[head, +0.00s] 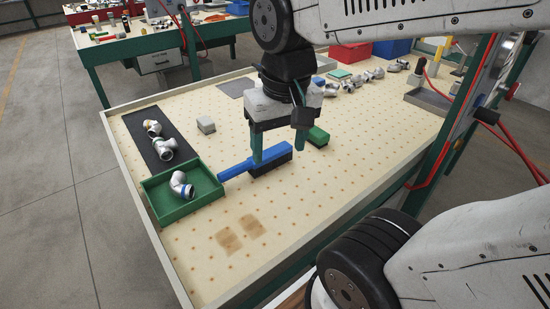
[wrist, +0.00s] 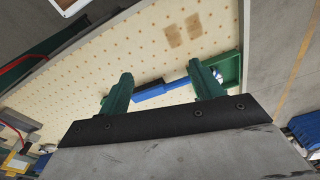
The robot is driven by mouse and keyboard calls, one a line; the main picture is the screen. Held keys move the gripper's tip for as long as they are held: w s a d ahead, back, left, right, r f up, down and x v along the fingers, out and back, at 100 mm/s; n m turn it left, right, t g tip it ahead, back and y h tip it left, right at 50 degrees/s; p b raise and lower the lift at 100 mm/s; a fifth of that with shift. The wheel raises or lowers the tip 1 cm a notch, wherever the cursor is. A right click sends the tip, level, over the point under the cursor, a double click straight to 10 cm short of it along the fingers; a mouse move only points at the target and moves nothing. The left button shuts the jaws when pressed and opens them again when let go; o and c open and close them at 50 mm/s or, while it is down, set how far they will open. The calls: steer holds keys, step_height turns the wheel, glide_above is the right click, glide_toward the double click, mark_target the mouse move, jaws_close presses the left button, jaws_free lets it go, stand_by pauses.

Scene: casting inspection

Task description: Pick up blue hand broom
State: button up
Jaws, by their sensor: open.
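The blue hand broom (head: 258,161) lies on the dotted workbench, with its handle pointing left towards a green tray and its dark bristles at the right end. My gripper (head: 279,157) is directly over the broom, with its green fingers reaching down near the brush head. In the wrist view the broom (wrist: 163,90) shows between and beyond the two spread fingers of my gripper (wrist: 162,85). The gap between the fingers is wide and nothing is held. I cannot tell whether a finger touches the broom.
A green tray (head: 159,208) with a metal pipe fitting stands at the left, beside a dark mat (head: 141,127) with more fittings. Several fittings and bins line the back.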

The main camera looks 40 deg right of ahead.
steer(key=w+d+f+m, duration=0.3)
steer(key=w+f+m, duration=0.2)
steer(key=w, duration=0.3)
steer(key=w+d+f+m, duration=0.4)
steer(key=w+f+m, duration=0.1)
steer(key=w+f, duration=0.3)
steer(key=w+d+f+m+g, duration=0.1)
steer(key=w+d+f+m, duration=0.2)
steer(key=w+f+m, duration=0.2)
steer(key=shift+w+d+f+m, duration=0.1)
steer(key=shift+w+f, duration=0.2)
steer(key=shift+w, duration=0.3)
steer(key=shift+w+d+f+m, duration=0.1)
steer(key=shift+w+f, duration=0.2)
steer(key=shift+w, duration=0.3)
steer(key=shift+w+f+m, duration=0.1)
steer(key=shift+w+f, duration=0.2)
steer(key=shift+w, duration=0.3)
steer(key=f, duration=0.7)
steer(key=shift+s+f, duration=0.25)
steer(key=shift+f, duration=0.05)
steer(key=c, duration=1.3)
steer(key=shift+r, duration=0.15)
step_height(320, 180, up, 18)
steer(key=shift+f, duration=0.1)
